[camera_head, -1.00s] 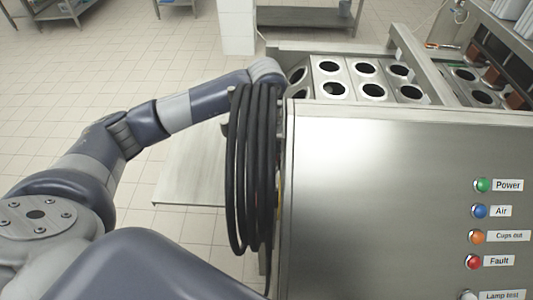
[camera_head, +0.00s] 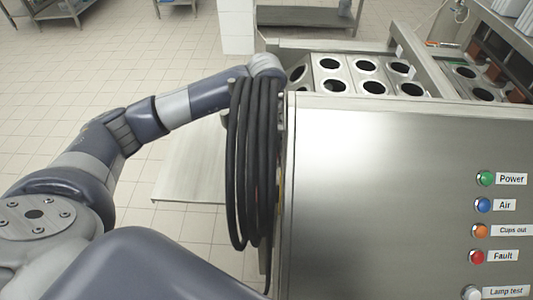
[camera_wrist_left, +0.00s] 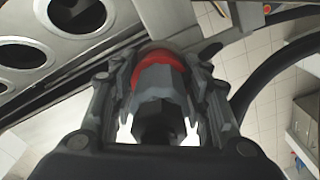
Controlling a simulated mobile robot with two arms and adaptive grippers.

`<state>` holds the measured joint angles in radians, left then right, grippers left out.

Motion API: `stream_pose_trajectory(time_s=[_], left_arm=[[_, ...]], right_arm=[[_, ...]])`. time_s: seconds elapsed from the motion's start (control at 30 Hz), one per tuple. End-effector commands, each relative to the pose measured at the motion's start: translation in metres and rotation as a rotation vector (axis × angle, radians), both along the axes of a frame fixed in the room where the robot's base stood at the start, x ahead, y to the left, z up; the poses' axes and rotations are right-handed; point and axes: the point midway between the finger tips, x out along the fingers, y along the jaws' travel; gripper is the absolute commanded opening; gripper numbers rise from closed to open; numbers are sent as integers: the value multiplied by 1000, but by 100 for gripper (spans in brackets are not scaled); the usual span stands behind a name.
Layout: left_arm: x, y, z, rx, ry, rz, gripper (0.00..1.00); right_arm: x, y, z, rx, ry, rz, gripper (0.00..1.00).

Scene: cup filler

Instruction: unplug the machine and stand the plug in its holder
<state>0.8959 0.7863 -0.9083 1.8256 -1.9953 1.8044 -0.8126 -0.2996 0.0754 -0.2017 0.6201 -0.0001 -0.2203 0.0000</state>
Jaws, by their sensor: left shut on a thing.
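The plug (camera_wrist_left: 160,88), a grey and dark faceted body with a red collar (camera_wrist_left: 163,62), is in the left wrist view. My left gripper (camera_wrist_left: 158,78) is shut on it, one finger on each side. The far end of the plug is hidden, so I cannot tell whether it sits in a socket. In the head view my left arm reaches behind a hanging coil of black cable (camera_head: 240,170), which hides the gripper and plug. The machine (camera_head: 390,180) is a steel cabinet to the right. I cannot make out the holder. My right gripper is not in view.
Round cup openings (camera_head: 366,66) line the machine's top. Labelled buttons (camera_head: 485,178) are on its panel. A steel shelf (camera_head: 190,180) lies left of the coil, with open tiled floor beyond. A thick black cable (camera_wrist_left: 262,70) curves past the gripper on the right.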

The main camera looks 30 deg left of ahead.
Motion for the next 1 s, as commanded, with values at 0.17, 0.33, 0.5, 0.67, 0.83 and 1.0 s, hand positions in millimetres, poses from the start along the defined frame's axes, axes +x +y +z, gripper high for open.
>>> stream_pose_trajectory(time_s=[0.17, 0.33, 0.5, 0.67, 0.83, 1.0], left_arm=[[-5, -1, -10, 2, 18, -2, 4], [-5, -1, -10, 1, 18, -2, 63], [-4, -2, -9, 0, 17, -3, 66], [-4, -1, -8, 1, 14, -3, 66], [-3, -1, -5, 1, 11, -3, 66], [-1, -1, 15, 0, 6, -2, 66]], right_arm=[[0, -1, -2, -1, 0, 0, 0], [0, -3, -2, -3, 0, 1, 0], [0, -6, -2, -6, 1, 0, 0], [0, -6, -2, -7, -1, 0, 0], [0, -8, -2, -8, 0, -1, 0], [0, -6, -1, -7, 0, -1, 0]])
